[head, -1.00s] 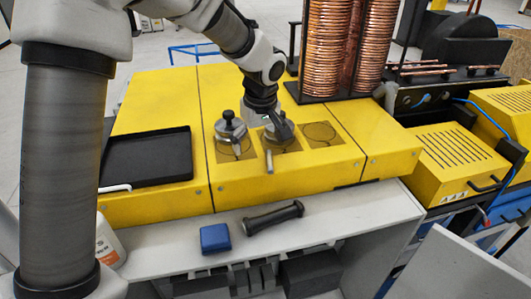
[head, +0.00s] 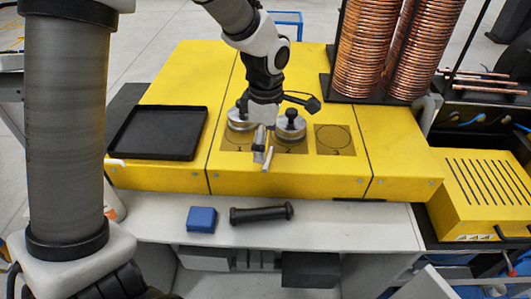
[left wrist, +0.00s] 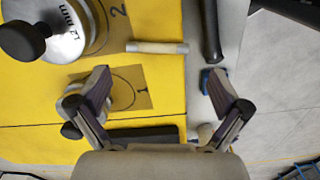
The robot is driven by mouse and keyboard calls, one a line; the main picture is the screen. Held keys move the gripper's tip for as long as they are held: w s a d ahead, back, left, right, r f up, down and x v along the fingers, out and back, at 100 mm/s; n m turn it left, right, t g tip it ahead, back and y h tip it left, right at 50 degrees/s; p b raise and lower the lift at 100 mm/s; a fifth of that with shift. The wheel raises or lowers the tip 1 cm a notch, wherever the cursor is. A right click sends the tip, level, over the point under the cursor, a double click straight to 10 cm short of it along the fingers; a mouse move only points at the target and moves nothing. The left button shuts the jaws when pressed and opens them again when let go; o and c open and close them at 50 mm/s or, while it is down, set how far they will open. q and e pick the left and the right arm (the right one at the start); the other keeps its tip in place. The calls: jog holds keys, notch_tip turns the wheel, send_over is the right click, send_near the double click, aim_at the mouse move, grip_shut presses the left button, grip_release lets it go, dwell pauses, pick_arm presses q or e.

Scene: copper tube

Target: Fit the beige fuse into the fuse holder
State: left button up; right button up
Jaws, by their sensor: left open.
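The beige fuse (left wrist: 157,47), a short cylinder with paler ends, lies near the yellow machine's front edge, between the squares marked 1 and 2. In the head view the beige fuse (head: 268,159) shows just right of my left gripper (head: 262,143). In the left wrist view the left gripper (left wrist: 159,74) is open and empty. Its fingertips are spread wide, and the fuse appears above the gap between them, apart from both. I cannot identify the fuse holder with certainty. My right gripper is not in view.
Metal discs with black knobs (head: 291,126) stand on the yellow machine (head: 300,178). A black tray (head: 155,135) lies left. A blue box (head: 201,219) and a black bar with thick ends (head: 262,214) lie on the grey shelf (head: 350,222). Copper coils (head: 362,50) stand behind.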

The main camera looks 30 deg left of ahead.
aim_at(269, 157)
pick_arm(q)
jog(key=f, duration=0.2)
jog(key=f+p, duration=0.1)
jog(key=shift+w+d+f, duration=0.3)
jog(key=shift+w+f, duration=0.1)
jog(key=shift+w+d+f, duration=0.1)
jog(key=shift+w+d, duration=0.05)
jog(key=shift+w, duration=0.05)
jog(key=shift+s, duration=0.2)
jog(key=c, duration=0.5)
jog(key=shift+s+a, duration=0.3)
jog(key=c, duration=0.4)
jog(key=shift+c, duration=0.3)
jog(key=shift+w+d+r, duration=0.2)
jog(key=shift+w, duration=0.05)
